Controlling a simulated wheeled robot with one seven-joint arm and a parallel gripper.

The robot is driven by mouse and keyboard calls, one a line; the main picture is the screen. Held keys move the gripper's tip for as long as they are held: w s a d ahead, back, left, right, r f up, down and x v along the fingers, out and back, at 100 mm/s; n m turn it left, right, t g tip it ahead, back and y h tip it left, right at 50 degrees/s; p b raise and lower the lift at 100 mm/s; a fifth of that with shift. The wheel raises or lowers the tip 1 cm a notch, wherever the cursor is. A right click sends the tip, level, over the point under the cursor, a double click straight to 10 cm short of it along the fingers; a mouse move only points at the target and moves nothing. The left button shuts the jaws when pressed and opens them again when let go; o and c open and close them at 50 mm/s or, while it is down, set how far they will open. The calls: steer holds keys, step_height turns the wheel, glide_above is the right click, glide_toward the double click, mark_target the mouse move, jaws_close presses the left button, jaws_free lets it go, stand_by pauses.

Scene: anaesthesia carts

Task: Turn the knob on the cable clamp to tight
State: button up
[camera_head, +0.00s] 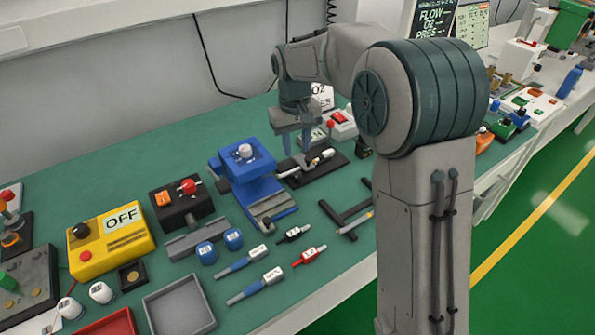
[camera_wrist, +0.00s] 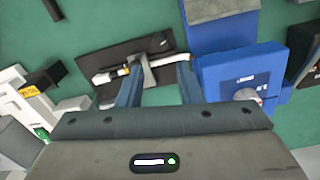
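A blue block (camera_head: 240,163) with a pale round knob (camera_head: 245,151) on top stands left of my gripper. In the wrist view the block (camera_wrist: 225,75) is at the right, with the knob (camera_wrist: 246,94) partly hidden by the gripper body. A black plate (camera_wrist: 105,62) holding a white rod-like part and a small grey bracket (camera_wrist: 147,72) lies below my gripper. No readable label shows which is the cable clamp, and the knob's setting cannot be read. My gripper (camera_head: 297,152) points down over the plate, its fingers (camera_wrist: 158,82) apart with nothing held between them.
A black box with a red knob (camera_head: 187,187) and a yellow OFF box (camera_head: 112,240) stand further left. Loose blue and red connectors (camera_head: 247,258) lie in front. A white box with a red top (camera_head: 342,124) stands behind right. Some green mat is bare at the back left.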

mark_target(298, 175)
step_height(298, 175, down, 10)
steer(key=shift+d+r, duration=0.15)
steer(key=shift+r, duration=0.1)
steer(key=c, duration=0.7)
